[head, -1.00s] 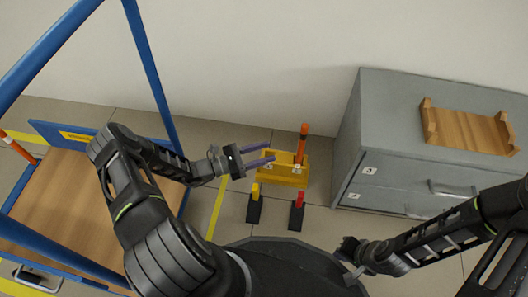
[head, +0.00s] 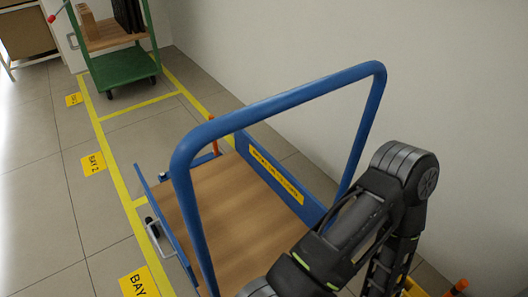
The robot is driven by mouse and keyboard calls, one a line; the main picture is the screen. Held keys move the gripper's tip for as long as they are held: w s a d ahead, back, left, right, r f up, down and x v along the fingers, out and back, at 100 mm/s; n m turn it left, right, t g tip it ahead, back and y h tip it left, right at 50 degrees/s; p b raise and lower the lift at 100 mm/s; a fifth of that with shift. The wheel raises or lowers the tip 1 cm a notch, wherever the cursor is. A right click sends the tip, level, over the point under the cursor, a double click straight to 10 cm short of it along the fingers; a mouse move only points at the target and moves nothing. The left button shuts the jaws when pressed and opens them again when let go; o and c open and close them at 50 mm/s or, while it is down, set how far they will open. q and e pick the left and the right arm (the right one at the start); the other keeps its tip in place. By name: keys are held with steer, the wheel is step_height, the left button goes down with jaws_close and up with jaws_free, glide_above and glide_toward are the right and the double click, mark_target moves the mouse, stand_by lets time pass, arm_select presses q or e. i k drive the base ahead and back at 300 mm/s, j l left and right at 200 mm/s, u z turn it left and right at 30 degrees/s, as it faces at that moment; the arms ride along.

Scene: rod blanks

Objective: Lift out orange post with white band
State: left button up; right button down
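My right gripper is out of view.
The cart's wooden deck (head: 232,215) is bare where it shows, under a tall blue handle (head: 275,100). A green cart (head: 122,73) with a brown block and dark items stands at the back left. Yellow floor lines and bay labels (head: 93,163) mark open floor at left.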

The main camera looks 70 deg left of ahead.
mark_target(216, 144)
steer(key=k+l, duration=0.45)
steer(key=k+u, duration=0.15)
steer(key=k, duration=0.4)
steer(key=k+j+u, duration=0.2)
steer(key=k, duration=0.35)
steer(key=k+j+u, duration=0.1)
steer(key=j, duration=0.35)
steer(key=k+j, duration=0.15)
steer(key=j, duration=0.35)
steer(key=k+j+u, duration=0.15)
steer(key=j, duration=0.35)
steer(key=j+u, duration=0.1)
steer(key=j, duration=0.35)
steer(key=i+j+u, duration=0.1)
steer(key=i+j, duration=0.25)
steer(key=j, duration=0.25)
steer(key=i+j+u, duration=0.1)
steer(key=i+j, duration=0.25)
steer(key=j, duration=0.2)
steer(key=i+j+u, duration=0.1)
steer(key=i+j, duration=0.25)
steer(key=j, duration=0.15)
